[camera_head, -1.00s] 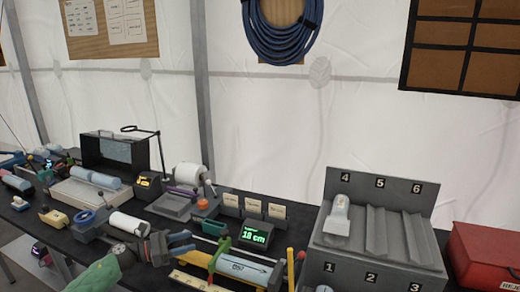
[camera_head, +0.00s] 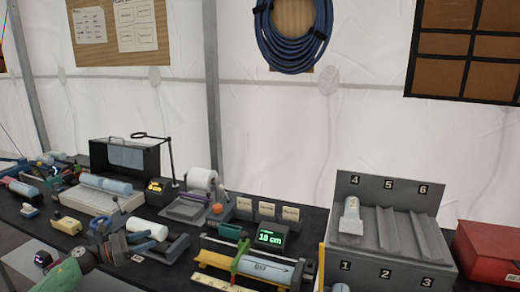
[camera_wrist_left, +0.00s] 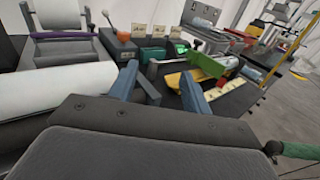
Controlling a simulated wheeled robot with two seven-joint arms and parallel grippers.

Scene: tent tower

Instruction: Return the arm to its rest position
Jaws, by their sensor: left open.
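My left gripper (camera_head: 143,243) is at the lower left in the head view, over the front of the bench, close to a white roll (camera_head: 148,229). Its green arm comes in from the bottom left. In the left wrist view its two blue fingers stand apart with nothing between them, so the gripper (camera_wrist_left: 160,88) is open and empty. The yellow cradle (camera_head: 215,258) with a blue-grey cylinder (camera_head: 265,268) lies to its right, apart from it. My right gripper is not in view.
A display reading 18 cm (camera_head: 271,238) stands behind the cradle. A grey numbered rack (camera_head: 405,205) holds a pale cylinder (camera_head: 350,215) in slot 4. A red box (camera_head: 488,252) is at the far right. The crowded bench has a lever device (camera_head: 118,215) near the gripper.

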